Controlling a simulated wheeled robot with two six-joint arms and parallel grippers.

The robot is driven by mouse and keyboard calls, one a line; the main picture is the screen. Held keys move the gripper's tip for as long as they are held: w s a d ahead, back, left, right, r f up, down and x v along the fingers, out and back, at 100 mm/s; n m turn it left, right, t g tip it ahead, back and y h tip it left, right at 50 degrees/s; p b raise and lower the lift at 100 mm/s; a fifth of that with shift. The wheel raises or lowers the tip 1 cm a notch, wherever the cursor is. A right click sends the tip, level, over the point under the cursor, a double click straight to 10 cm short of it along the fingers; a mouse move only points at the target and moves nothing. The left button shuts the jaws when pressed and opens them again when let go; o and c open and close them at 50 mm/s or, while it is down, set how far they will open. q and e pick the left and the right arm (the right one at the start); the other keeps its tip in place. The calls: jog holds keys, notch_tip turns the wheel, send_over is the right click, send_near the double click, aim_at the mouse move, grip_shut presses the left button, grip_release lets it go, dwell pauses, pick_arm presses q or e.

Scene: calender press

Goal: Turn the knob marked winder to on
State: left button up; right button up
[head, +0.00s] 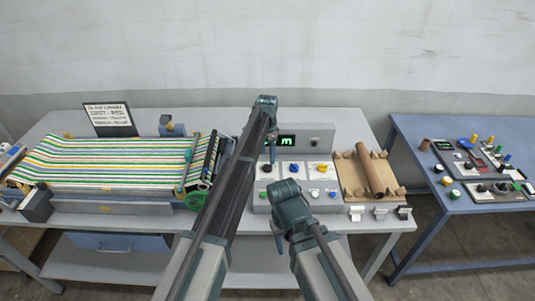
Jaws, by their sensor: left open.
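The grey control panel (346,172) stands in the middle of the table. Its upper row has a dark knob (267,168), a blue knob (294,168) and a yellow knob (322,167) on white plates. The lower front has several small coloured controls. The markings are too small to read, so I cannot tell which knob is the winder or how it is set. My left gripper (271,150) is mostly hidden by its own arm, at the panel's left side near the dark knob; contact cannot be told. My right arm crosses the panel's lower front; its gripper does not show.
A striped fabric bed with rollers and a green handwheel (196,198) stands left of the panel. A brown roll (370,174) lies on a board at right. A blue side table (404,128) carries more controls. A sign (108,117) stands at the back left.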

aim_at(267, 165)
pick_arm(q)
notch_tip(267, 165, up, 8)
jog(key=p, duration=0.7)
jog(key=shift+r, duration=0.1)
jog(key=s+a+n, duration=0.4)
jog(key=s+a, duration=0.2)
jog(key=s, duration=0.6)
jog(key=s+a+n, duration=0.4)
jog(key=s+a, duration=0.1)
jog(key=s, duration=0.6)
jog(key=s+a+n, duration=0.4)
jog(key=s+a, duration=0.2)
jog(key=s, duration=0.6)
jog(key=s+d+f+m+y+b, duration=0.1)
jog(key=s+d+f+m+b, duration=0.2)
jog(key=d+f+b, duration=0.8)
notch_tip(267, 165, down, 2)
jog(key=shift+s+f+m+b, duration=0.2)
jog(key=shift+s+m+b, duration=0.1)
jog(key=shift+s+b, duration=0.75)
jog(key=shift+w, duration=0.2)
